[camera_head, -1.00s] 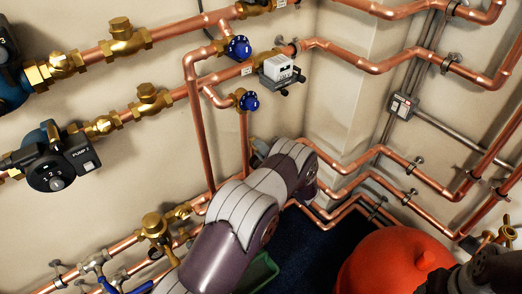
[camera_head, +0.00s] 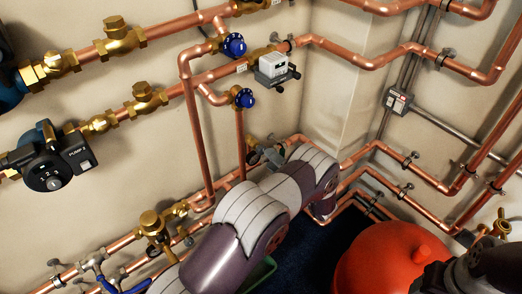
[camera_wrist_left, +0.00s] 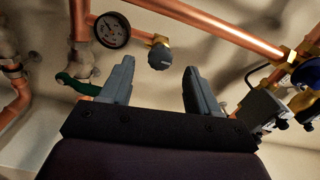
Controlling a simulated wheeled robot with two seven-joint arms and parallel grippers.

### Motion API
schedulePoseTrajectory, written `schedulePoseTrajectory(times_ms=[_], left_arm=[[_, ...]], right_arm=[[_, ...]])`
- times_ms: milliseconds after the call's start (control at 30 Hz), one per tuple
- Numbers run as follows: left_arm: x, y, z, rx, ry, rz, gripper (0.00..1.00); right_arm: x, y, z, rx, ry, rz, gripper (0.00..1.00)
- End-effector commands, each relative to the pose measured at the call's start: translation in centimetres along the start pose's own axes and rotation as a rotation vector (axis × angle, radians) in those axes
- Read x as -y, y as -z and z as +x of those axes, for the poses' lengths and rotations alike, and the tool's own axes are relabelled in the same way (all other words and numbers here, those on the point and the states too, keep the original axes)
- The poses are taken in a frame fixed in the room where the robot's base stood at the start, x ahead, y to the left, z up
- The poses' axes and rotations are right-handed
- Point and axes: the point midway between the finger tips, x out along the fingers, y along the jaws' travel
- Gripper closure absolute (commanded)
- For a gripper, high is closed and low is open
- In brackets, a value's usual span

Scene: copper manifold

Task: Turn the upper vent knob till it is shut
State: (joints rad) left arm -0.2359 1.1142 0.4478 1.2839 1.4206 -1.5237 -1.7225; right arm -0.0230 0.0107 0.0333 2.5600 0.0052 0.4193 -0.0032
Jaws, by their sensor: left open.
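In the head view two blue knobs sit one above the other on the copper pipes, the upper one (camera_head: 234,45) and the lower one (camera_head: 245,98). My left gripper (camera_head: 267,156) is below them, apart from both and mostly hidden by my own wrist. In the left wrist view its fingers (camera_wrist_left: 160,86) are spread and empty. A grey-blue round knob (camera_wrist_left: 159,57) on a brass fitting shows beyond the gap between the fingertips, apparently untouched. I cannot tell which knob is the upper vent knob. My right gripper is not seen.
A dial gauge (camera_wrist_left: 112,30) and a green lever (camera_wrist_left: 79,85) are left of the fingers in the wrist view. A grey-white box (camera_head: 273,70) is beside the blue knobs. A red vessel (camera_head: 382,262) stands lower right. Copper pipes line both walls.

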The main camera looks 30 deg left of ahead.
Motion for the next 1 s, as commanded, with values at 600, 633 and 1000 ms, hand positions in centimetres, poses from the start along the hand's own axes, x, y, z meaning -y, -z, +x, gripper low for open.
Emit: schedulePoseTrajectory(times_ms=[600,633,1000], left_arm=[[-0.1,0.0,-4.8,0.001,0.000,0.001,0.39],[-0.1,0.0,-4.8,0.001,0.000,0.001,0.39],[-8.2,2.4,-7.2,-0.153,-0.466,-0.354,0.39]], right_arm=[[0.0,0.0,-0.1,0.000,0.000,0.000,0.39],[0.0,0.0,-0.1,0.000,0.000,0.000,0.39],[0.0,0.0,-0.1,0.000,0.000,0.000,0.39]])
